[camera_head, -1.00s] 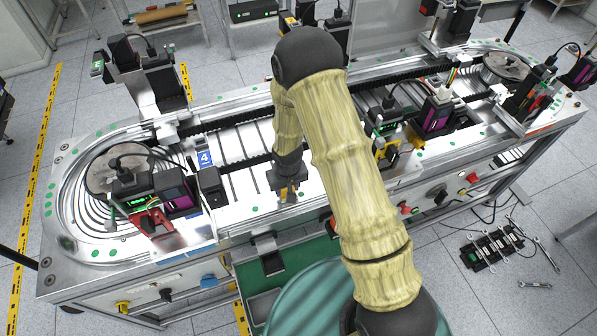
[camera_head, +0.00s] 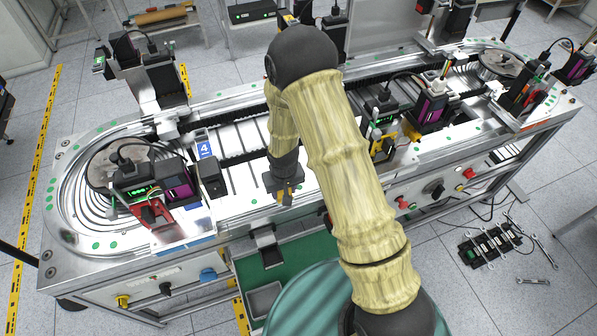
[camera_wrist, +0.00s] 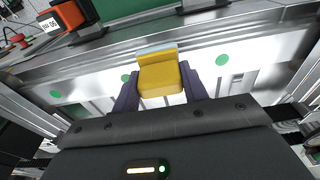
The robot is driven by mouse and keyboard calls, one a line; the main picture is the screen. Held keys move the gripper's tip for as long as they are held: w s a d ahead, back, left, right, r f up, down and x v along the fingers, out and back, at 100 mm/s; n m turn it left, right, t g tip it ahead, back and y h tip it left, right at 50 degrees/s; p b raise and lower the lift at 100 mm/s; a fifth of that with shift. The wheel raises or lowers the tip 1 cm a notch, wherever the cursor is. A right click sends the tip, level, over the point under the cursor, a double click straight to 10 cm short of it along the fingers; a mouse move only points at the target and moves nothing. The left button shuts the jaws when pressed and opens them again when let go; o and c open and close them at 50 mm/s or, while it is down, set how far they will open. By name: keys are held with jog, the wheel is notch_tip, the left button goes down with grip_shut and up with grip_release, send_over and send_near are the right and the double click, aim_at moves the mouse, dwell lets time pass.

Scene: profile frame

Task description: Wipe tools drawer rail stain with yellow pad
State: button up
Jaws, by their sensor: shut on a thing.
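My gripper (camera_head: 285,196) hangs over the front strip of the metal conveyor table, above the open green drawer. In the wrist view my gripper (camera_wrist: 160,84) has its two dark fingers shut on the sides of a yellow pad (camera_wrist: 162,80). The pad has a pale grey-blue layer at its far end. In the wrist view it shows in front of the white, green-dotted strip near the metal rail (camera_wrist: 230,46); I cannot tell whether it touches anything. The green drawer (camera_head: 302,254) sits below the table's front edge. I cannot make out a stain.
A black bracket (camera_head: 266,246) hangs at the table's front edge. Black devices with a red clamp (camera_head: 150,213) stand at left, and more devices (camera_head: 430,112) at right. Wrenches on a black rack (camera_head: 490,244) lie on the floor at right.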

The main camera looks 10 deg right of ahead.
jog(key=r, duration=0.2)
jog(key=r+p, duration=0.1)
jog(key=shift+w, duration=0.25)
notch_tip(320, 180, up, 2)
jog(key=shift+r+p, duration=0.2)
jog(key=shift+p, duration=0.5)
jog(key=shift+w+r+p, duration=0.2)
jog(key=shift+r+p, duration=0.5)
jog(key=shift+r, duration=0.3)
jog(key=shift+s+a+r, duration=0.1)
jog(key=shift+s+r, duration=0.2)
jog(key=shift+w+d+f, duration=0.1)
jog(key=shift+w+d, duration=0.1)
jog(key=shift+s, duration=0.1)
